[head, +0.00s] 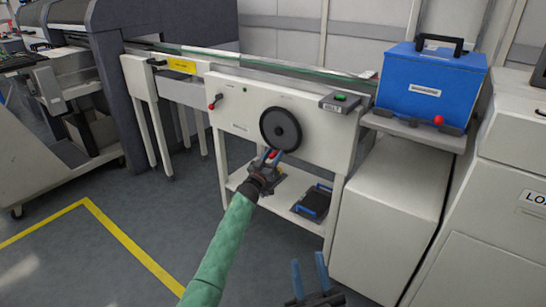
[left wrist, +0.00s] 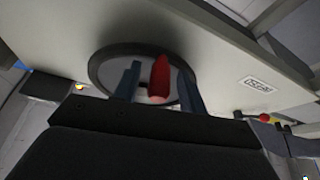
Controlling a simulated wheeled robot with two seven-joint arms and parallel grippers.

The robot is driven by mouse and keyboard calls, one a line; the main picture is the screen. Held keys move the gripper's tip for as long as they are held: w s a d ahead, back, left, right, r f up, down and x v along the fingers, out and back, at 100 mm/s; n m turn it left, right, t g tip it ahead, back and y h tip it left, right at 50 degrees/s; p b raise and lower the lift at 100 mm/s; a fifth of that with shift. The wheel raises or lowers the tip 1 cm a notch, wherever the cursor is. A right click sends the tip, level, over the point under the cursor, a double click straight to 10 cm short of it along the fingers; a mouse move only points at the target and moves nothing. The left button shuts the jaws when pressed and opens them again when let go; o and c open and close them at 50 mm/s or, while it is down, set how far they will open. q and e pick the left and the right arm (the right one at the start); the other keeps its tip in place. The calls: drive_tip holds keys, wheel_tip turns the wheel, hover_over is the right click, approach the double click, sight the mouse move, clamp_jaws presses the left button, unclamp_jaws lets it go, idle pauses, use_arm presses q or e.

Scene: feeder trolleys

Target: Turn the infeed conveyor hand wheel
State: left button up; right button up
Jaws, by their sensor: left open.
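The hand wheel (head: 281,128) is a dark round disc on the front of the white conveyor panel. It also shows in the left wrist view (left wrist: 110,72) as a grey face with a dark rim. A red handle (left wrist: 159,78) stands out toward the camera at the wheel's lower part, and shows as a small red spot in the head view (head: 273,155). My left gripper (head: 271,156) is open at the wheel's lower edge. Its blue fingers (left wrist: 160,85) are on either side of the red handle, with visible gaps. My right gripper (head: 310,272) is open and empty, low at the bottom edge.
A small box with a green button (head: 340,101) is at upper right. A blue case (head: 432,85) stands on a side shelf. A lower shelf (head: 290,205) holds a dark blue-edged tray (head: 315,203).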

use_arm(q)
drive_tip(key=shift+d, duration=0.1)
clamp_jaws()
idle(0.3)
